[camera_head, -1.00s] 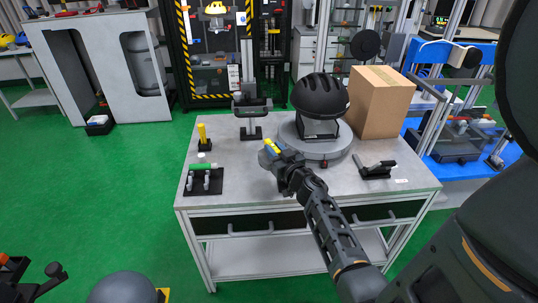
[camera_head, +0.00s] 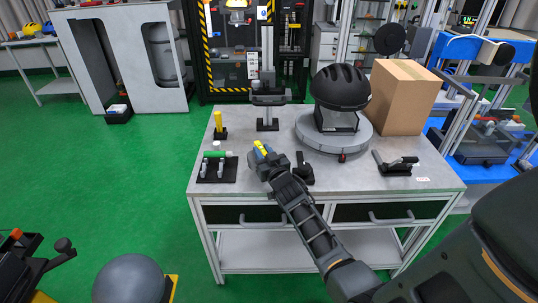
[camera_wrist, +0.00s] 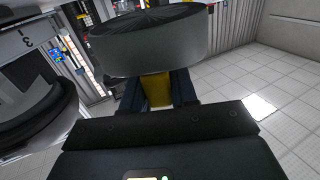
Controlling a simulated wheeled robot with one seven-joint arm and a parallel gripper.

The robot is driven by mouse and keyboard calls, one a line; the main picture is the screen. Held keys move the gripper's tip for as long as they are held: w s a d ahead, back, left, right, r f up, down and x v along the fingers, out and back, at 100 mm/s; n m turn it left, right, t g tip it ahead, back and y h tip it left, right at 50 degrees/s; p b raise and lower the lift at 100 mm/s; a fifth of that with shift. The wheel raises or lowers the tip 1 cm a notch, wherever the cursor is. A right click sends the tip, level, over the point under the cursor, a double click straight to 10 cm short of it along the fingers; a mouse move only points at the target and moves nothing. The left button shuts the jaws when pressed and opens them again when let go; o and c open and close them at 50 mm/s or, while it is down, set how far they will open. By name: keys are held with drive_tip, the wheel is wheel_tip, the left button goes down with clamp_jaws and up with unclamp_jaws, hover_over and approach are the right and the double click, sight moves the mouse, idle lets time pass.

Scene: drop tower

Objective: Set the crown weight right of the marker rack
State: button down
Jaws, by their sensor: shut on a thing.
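The marker rack (camera_head: 231,176) is a low black stand at the table's front left, holding grey and green markers. My gripper (camera_head: 262,149) is right of it, over the table. It is shut on a yellow part between its blue fingers. In the wrist view, my gripper (camera_wrist: 157,92) has this yellow part between its fingers, with a wide grey round body beyond it. I take this to be the crown weight (camera_wrist: 150,48). Its grey body is hard to make out in the head view. The height above the table cannot be told.
A small black stand (camera_head: 305,172) is just right of my gripper. A yellow post (camera_head: 218,121) stands behind the rack. A black tool (camera_head: 396,168) lies at right.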

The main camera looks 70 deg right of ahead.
drive_tip(key=shift+w+f+b, duration=0.1)
drive_tip(key=shift+f+b, duration=0.7)
drive_tip(key=shift+f, duration=1.05)
drive_tip(key=shift+f, duration=0.15)
drive_tip(key=c, duration=1.3)
unclamp_jaws()
drive_tip(key=shift+f, duration=0.2)
drive_tip(key=o, duration=0.4)
drive_tip(key=shift+r, duration=0.1)
